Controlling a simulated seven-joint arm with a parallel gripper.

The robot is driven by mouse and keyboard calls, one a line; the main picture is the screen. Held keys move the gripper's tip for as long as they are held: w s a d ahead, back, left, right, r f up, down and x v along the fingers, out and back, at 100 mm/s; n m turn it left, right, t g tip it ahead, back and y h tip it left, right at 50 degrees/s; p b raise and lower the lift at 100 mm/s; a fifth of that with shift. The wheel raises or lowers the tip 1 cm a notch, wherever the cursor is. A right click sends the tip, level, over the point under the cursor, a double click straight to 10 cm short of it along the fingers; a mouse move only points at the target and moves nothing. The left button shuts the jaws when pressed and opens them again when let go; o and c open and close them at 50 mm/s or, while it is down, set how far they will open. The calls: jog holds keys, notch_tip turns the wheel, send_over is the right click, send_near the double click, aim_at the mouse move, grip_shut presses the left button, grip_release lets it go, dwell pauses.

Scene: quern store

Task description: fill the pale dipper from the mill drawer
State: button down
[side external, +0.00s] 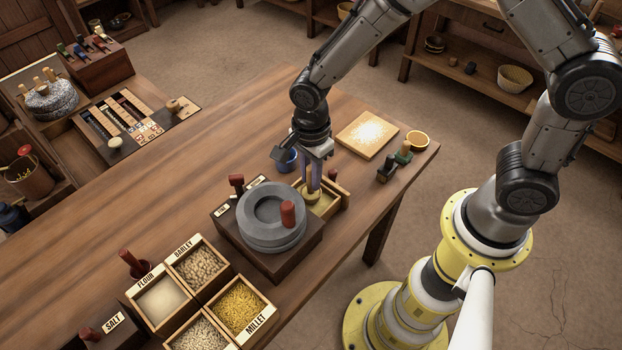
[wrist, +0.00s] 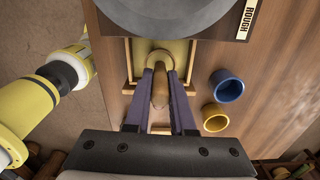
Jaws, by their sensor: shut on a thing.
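The mill (side external: 262,240) is a round grey stone with a red peg on a dark block. Its drawer (side external: 337,212) stands open at the right, with yellowish contents visible. My gripper (side external: 313,190) points down over the drawer. In the wrist view my gripper (wrist: 161,78) is shut on the upright handle of the pale dipper (wrist: 160,60), its two dark fingers on either side. The dipper's round head (side external: 312,197) is low at the drawer; the fingers partly hide it. I cannot tell whether it touches the contents or holds anything.
A blue cup (wrist: 228,86) and a yellow cup (wrist: 215,118) stand close beside the drawer. Grain boxes (side external: 240,306) stand in front. The table's middle left is clear.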

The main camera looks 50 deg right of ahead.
jog(key=shift+r, duration=1.75)
